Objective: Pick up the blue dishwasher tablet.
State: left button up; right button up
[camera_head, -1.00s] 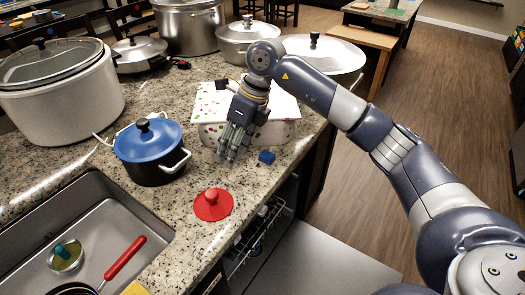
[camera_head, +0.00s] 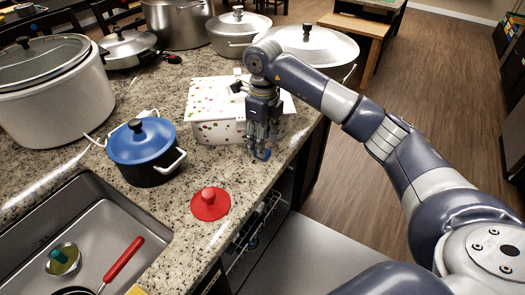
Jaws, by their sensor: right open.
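The blue dishwasher tablet (camera_head: 263,154) lies on the granite counter, close to its right edge and just in front of the spotted white box. My right gripper (camera_head: 260,148) points down right over the tablet, its fingers open and partly covering it. I cannot tell whether the fingers touch the tablet. My left gripper is not in view.
The white spotted box (camera_head: 215,115) stands right behind the gripper. A blue-lidded pot (camera_head: 142,143) and a red lid (camera_head: 210,204) are to the left. A sink (camera_head: 130,225) is at the lower left. Large pots, including a white cooker (camera_head: 60,110), line the back.

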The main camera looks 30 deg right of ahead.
jog(key=shift+f+p, duration=0.3)
jog(key=shift+f, duration=1.35)
jog(key=shift+w, duration=0.1)
jog(key=shift+c, duration=0.3)
jog(key=shift+a, duration=0.1)
jog(key=c, duration=0.9)
jog(key=shift+r, duration=0.1)
